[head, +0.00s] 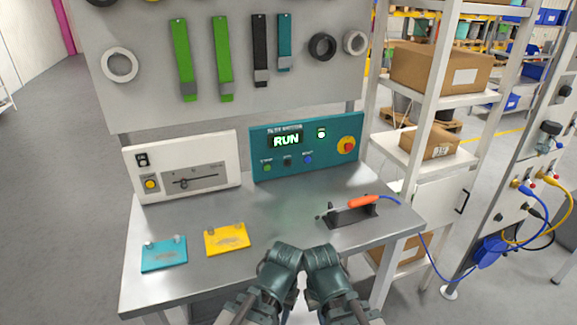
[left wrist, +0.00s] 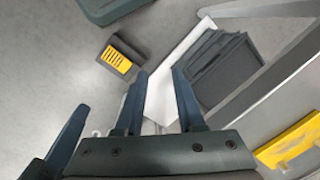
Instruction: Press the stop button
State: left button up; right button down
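A teal control panel (head: 304,145) stands at the back of the metal bench, its display reading RUN. It carries a red mushroom button (head: 347,144) on a yellow surround at the right. A green button (head: 267,167), a dark button (head: 287,161) and a blue button (head: 308,158) sit in a row, their labels too small to read. My left gripper (left wrist: 161,95) is open and empty in the left wrist view. A dark finger at the left there seems to be my right gripper's. In the head view both arms end low before the bench, fingers not discernible, apart from the panel.
A white panel (head: 182,166) with a yellow button stands left of the teal one. A blue plate (head: 164,256), a yellow plate (head: 228,240) and an orange-handled tool (head: 352,211) lie on the bench (head: 276,222). Its middle is clear.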

pick_arm(q)
grip_shut()
dwell(1.4)
